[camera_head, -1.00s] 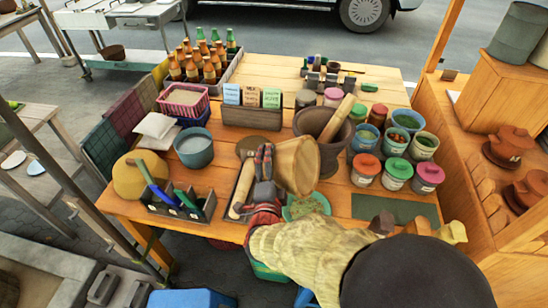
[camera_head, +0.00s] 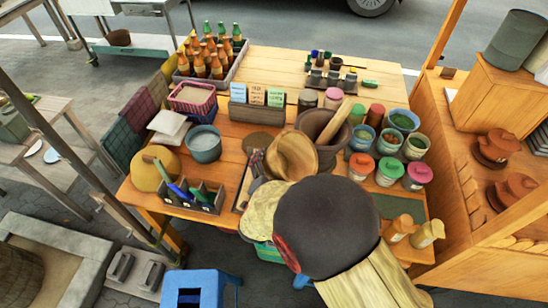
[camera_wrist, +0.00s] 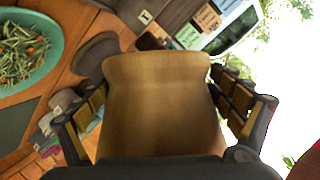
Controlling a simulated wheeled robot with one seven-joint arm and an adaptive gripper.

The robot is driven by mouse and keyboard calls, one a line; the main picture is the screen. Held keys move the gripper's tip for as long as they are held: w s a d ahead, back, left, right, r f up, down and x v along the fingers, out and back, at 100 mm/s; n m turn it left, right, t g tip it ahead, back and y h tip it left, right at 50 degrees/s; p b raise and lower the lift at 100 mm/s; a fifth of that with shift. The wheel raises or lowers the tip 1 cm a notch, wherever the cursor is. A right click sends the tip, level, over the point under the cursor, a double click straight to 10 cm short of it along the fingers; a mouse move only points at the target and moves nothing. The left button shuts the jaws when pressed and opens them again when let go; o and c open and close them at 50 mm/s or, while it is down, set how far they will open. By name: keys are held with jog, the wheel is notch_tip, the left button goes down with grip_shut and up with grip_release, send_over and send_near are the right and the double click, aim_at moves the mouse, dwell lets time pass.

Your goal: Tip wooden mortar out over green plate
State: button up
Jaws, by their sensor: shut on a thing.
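The wooden mortar (camera_head: 288,158) is light brown and tilted, with its mouth partly visible in the head view. It fills the middle of the wrist view (camera_wrist: 165,105), between the fingers of my gripper (camera_wrist: 160,110), which is shut on its sides. The green plate (camera_wrist: 58,58) shows in the upper left of the wrist view, beside the mortar. Green and orange shreds lie on it. In the head view my arm hides the plate and most of my gripper. I cannot tell whether anything is left inside the mortar.
A dark clay mortar (camera_head: 310,122) with a pestle (camera_head: 336,120) stands just behind the wooden mortar. Lidded jars (camera_head: 389,172) and bowls (camera_head: 404,121) crowd the right. A teal pot (camera_head: 203,146) and a tool box (camera_head: 190,197) stand to the left.

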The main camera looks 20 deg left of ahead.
jog(key=d+n+p, duration=0.1)
jog(key=p, duration=0.1)
jog(key=d+f+n+h+p, duration=0.1)
jog(key=p, duration=0.1)
jog(key=shift+g+h, duration=0.3)
jog(key=d+f+n+h+p, duration=0.1)
jog(key=d+f+n+p, duration=0.1)
jog(key=p, duration=0.1)
jog(key=shift+n+h, duration=0.3)
jog(key=shift+d+f+n+p, duration=0.3)
jog(key=shift+d+f+n, duration=0.05)
jog(key=shift+n, duration=0.05)
